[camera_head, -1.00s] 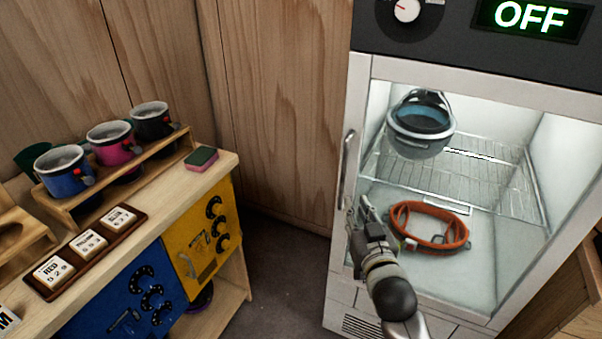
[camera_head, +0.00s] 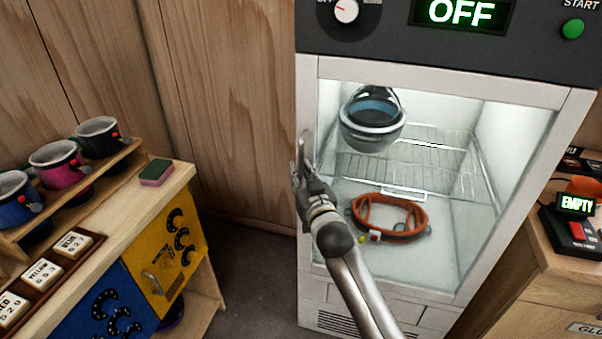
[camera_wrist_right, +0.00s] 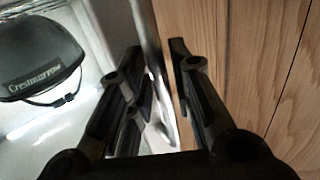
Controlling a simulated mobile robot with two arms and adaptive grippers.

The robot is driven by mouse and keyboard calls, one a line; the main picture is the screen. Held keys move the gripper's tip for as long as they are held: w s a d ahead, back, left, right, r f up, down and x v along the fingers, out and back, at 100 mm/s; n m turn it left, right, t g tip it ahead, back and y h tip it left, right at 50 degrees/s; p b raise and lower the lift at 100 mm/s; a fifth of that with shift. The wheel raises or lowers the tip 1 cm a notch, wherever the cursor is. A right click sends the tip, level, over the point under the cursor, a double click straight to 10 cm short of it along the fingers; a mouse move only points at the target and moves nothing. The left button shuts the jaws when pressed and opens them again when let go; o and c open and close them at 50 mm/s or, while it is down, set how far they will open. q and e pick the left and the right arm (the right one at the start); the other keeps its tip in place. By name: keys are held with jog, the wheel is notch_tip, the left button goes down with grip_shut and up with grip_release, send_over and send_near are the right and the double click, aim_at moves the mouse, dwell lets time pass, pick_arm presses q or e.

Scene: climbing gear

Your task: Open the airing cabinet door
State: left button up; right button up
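The airing cabinet (camera_head: 312,250) stands upright with its glazed door (camera_head: 440,85) shut. A vertical metal handle (camera_head: 302,148) runs along the door's left edge; its lower part is hidden by my right gripper (camera_head: 299,178). In the right wrist view the handle (camera_wrist_right: 146,35) passes between the two fingers of my right gripper (camera_wrist_right: 158,75). The fingers are apart, with a gap visible between the handle and the right finger. My left gripper is in neither view.
Inside the cabinet are a helmet (camera_head: 372,118) and an orange harness (camera_head: 390,215). The display (camera_head: 462,12) reads OFF. A low shelf (camera_head: 125,205) with mugs (camera_head: 60,170) stands left, a wooden cabinet (camera_head: 545,245) right. Bare floor (camera_head: 258,285) lies between shelf and cabinet.

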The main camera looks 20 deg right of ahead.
jog(key=shift+w, duration=0.1)
jog(key=shift+c, duration=0.3)
grip_shut()
